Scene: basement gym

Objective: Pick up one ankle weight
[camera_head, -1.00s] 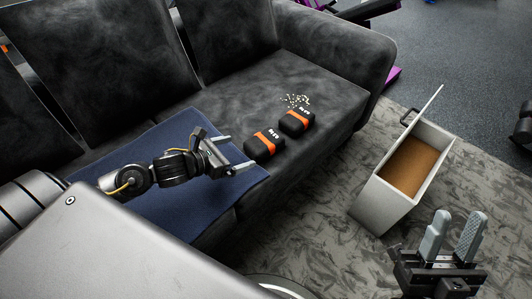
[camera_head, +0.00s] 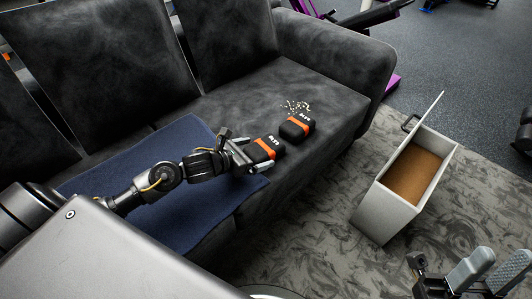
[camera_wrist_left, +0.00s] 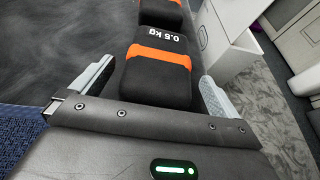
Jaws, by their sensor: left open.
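Two black ankle weights with orange bands lie on the grey sofa seat. The nearer ankle weight (camera_head: 265,148) is at my left gripper (camera_head: 248,154). In the left wrist view this ankle weight (camera_wrist_left: 157,75), marked 0.5 kg, lies between the two open fingers of the left gripper (camera_wrist_left: 152,88), with no clear grip on it. The farther ankle weight (camera_head: 297,127) lies just behind it and shows partly at the top of the wrist view (camera_wrist_left: 162,13). My right gripper (camera_head: 492,270) is open and empty at the lower right, partly cut off by the frame.
A blue towel (camera_head: 200,215) covers the sofa seat under my left arm. Small pale crumbs (camera_head: 297,106) lie behind the farther weight. An open light-grey box (camera_head: 385,212) with a brown bottom stands on the patterned rug (camera_head: 320,235), right of the sofa.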

